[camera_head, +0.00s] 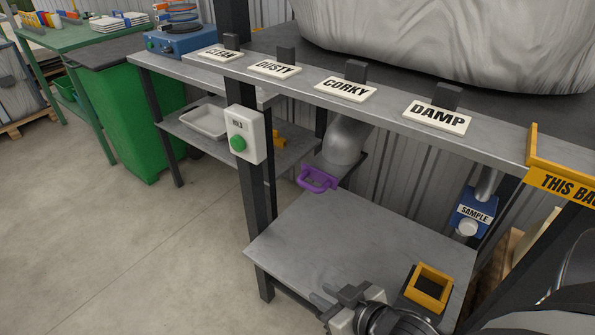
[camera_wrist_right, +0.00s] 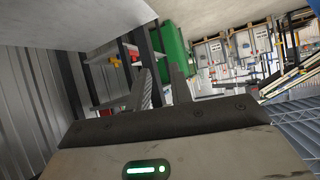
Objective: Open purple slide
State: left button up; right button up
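The purple slide (camera_head: 317,179) shows a purple handle below a grey pipe (camera_head: 346,142), under the long grey counter. My right gripper (camera_head: 324,300) is low at the front, over the lower grey shelf (camera_head: 335,235), apart from the purple slide and nearer to the camera. In the right wrist view its two fingers (camera_wrist_right: 160,88) stand apart with nothing between them. I cannot make out the purple slide in that view. My left gripper is not in view.
A yellow-rimmed box (camera_head: 432,283) is right of my right gripper. A dark post (camera_head: 253,200) carries a HOLD box with a green button (camera_head: 238,144). A blue SAMPLE unit (camera_head: 470,213) hangs at right. The lower shelf's middle is clear.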

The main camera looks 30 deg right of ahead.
jog(key=w+d+r+t, duration=0.2)
jog(key=d+r+t, duration=0.15)
jog(key=d, duration=0.55)
jog(key=n+t+y, duration=0.1)
jog(key=t+y, duration=0.1)
jog(key=y, duration=0.3)
send_near(308, 184)
jog(key=x, duration=0.3)
jog(key=b+x, duration=0.1)
jog(key=x, duration=0.6)
jog(key=shift+f+b, duration=0.35)
jog(key=shift+f, duration=0.05)
jog(key=shift+s, duration=0.1)
grip_shut()
